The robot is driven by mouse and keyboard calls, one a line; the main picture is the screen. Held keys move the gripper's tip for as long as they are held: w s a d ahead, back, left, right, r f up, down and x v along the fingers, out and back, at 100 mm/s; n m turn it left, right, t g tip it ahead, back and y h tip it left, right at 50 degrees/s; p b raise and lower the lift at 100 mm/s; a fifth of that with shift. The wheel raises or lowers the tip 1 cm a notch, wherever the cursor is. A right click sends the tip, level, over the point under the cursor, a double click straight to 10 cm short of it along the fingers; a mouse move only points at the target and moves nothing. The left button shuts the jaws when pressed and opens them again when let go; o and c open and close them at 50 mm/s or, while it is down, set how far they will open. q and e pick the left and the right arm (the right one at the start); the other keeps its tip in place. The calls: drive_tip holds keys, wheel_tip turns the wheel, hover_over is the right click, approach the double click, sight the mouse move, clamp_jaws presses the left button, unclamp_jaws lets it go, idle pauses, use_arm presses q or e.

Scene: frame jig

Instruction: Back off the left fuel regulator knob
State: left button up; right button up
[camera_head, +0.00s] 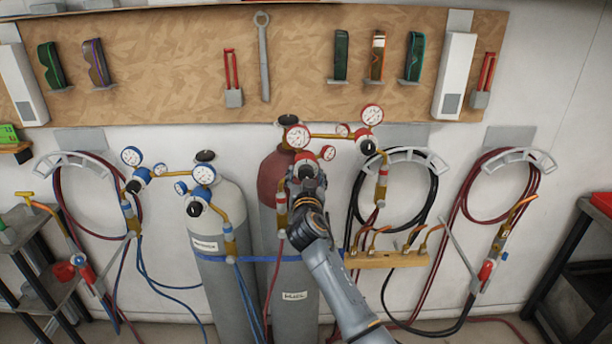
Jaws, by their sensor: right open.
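The left fuel regulator (304,156), with red-rimmed gauges, sits at the top of the red-shouldered cylinder (271,175). My right gripper (305,177) is open right in front of this regulator, its arm coming up from below. The gripper covers the place of the regulator's knob, so I cannot tell the knob's position or whether the fingers touch it. The right fuel regulator (366,134) shows a black knob (368,147) with a pale mark, clear of the gripper. My left gripper is not in view.
Blue-rimmed oxygen regulators (197,192) stand left, by a grey cylinder (219,232). A coiled black hose (353,210) and a wooden torch rack (388,260) are close to the right of my arm. A tool board (190,60) spans the wall above.

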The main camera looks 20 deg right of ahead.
drive_tip(key=c, duration=1.2)
drive_tip(key=shift+n, duration=0.3)
